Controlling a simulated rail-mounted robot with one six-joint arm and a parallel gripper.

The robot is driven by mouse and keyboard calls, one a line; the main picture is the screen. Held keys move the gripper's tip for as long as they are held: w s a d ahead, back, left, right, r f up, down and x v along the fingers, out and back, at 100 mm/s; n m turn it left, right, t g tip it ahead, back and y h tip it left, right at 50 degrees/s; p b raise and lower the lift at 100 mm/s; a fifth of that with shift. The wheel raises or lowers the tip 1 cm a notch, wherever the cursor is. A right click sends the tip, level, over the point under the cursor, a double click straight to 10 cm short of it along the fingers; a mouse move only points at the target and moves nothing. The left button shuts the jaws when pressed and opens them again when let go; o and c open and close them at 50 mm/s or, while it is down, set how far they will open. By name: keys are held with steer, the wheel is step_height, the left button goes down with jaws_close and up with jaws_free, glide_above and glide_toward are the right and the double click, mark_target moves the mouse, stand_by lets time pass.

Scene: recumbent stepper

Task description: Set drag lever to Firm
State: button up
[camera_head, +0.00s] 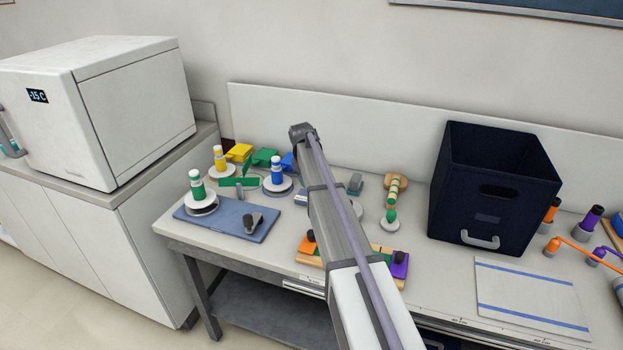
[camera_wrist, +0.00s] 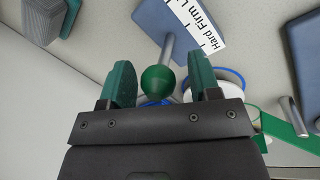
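In the wrist view, the drag lever shows as a green ball knob (camera_wrist: 158,79) on a short grey rod (camera_wrist: 167,48). The rod comes from a blue-grey block (camera_wrist: 163,18) with a white label (camera_wrist: 207,27) reading "Hard", "Firm" and a cut-off "L". I cannot tell which mark the lever stands at. My gripper (camera_wrist: 161,82) is open, with its two green fingertips on either side of the knob and a gap at each side. In the head view, my arm hides the fingers and most of the lever's place on the bench.
On the bench, a blue bottle-like peg (camera_head: 277,172), a green peg (camera_head: 197,184) and a blue-grey board (camera_head: 260,228) stand left of my arm. A dark bin (camera_head: 490,190) stands right.

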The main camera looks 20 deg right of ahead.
steer(key=shift+r, duration=0.1)
step_height(320, 180, up, 11)
steer(key=a+p, duration=0.2)
steer(key=p, duration=0.8)
steer(key=shift+f+p, duration=0.2)
steer(key=shift+p, duration=0.15)
steer(key=shift+f, duration=0.1)
steer(key=s+a+m, duration=0.1)
steer(key=s+a, duration=0.5)
steer(key=s, duration=0.6)
steer(key=s+a+y, duration=0.1)
steer(key=s+a, duration=0.5)
steer(key=s, duration=0.5)
steer(key=s+a+m+y, duration=0.1)
steer(key=s+a, duration=0.4)
steer(key=s, duration=0.7)
steer(key=shift+s+a+f+m, duration=0.15)
steer(key=shift+s+a+m, duration=0.15)
steer(key=shift+a, duration=0.1)
